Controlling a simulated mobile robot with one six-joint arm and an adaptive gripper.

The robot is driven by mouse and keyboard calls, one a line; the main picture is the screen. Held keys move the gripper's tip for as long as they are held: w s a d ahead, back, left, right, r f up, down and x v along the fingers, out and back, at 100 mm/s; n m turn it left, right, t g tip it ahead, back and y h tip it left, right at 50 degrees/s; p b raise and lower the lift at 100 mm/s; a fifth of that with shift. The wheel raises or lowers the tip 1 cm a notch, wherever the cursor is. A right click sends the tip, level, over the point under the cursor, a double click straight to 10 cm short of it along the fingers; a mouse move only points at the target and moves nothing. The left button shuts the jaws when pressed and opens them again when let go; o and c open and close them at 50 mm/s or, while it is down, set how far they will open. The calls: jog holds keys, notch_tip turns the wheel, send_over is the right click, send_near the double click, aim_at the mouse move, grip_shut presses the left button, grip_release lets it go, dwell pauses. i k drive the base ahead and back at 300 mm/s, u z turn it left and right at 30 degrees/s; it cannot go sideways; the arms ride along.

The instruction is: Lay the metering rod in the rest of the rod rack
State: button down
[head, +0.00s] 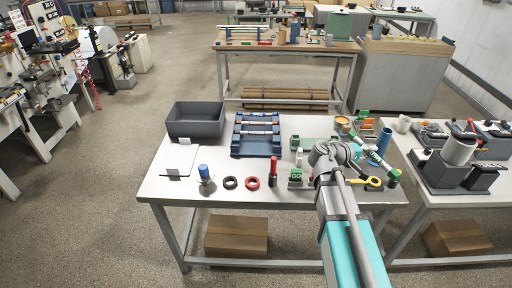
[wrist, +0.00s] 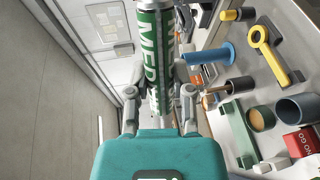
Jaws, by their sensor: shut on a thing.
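The metering rod is the green and white bar marked "MED" (wrist: 155,50), clasped between the two fingers of my gripper (wrist: 160,100) in the wrist view. In the head view the rod (head: 372,157) slants over the right part of the near table, with green sections at both ends. My gripper (head: 350,154) is partly hidden there by my arm. The blue rod rack (head: 237,147) stands at the table's back middle, left of my gripper and apart from the rod. Rods lie across it; which rest is free is too small to tell.
A dark grey bin (head: 194,125) stands left of the rack. A blue-topped item (head: 204,172), a black ring (head: 230,183), a red ring (head: 252,183) and a green "GO" block (head: 295,178) line the front. A blue cylinder (head: 384,140) and yellow-handled tool (head: 373,183) are near the rod.

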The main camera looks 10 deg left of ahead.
aim_at(256, 145)
jog(key=i, duration=0.9)
jog(key=z, duration=0.05)
